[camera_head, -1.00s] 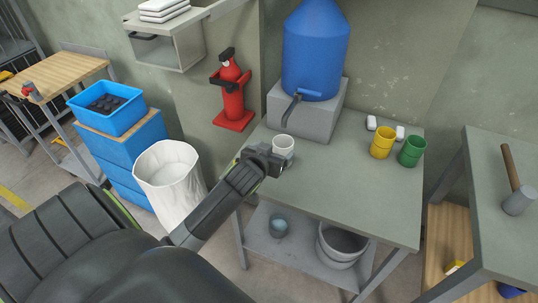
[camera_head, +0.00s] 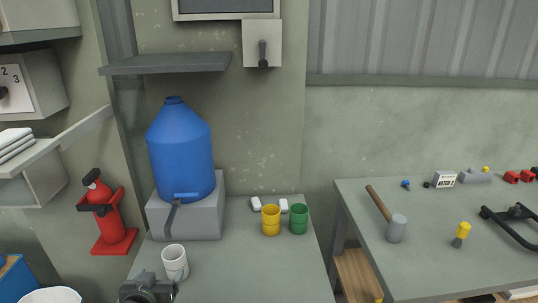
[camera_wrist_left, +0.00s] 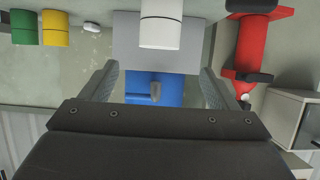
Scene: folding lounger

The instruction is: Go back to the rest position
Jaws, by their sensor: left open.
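My left gripper (camera_head: 150,286) shows at the bottom left of the head view, over the front left of the grey table (camera_head: 240,275). Its two fingers are spread in the left wrist view (camera_wrist_left: 159,72), with nothing held between them. A white mug (camera_head: 174,262) stands upright on the table just beyond the gripper. In the wrist view, which is upside down, the mug (camera_wrist_left: 161,25) is apart from the fingers. My right gripper is not in view.
A blue water jug (camera_head: 180,150) with a tap sits on a grey block (camera_head: 200,220) behind the mug. A yellow cup (camera_head: 271,220) and a green cup (camera_head: 299,219) stand to the right. A red fire extinguisher (camera_head: 103,205) is at the left. A second table (camera_head: 430,270) holds a mallet (camera_head: 396,228).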

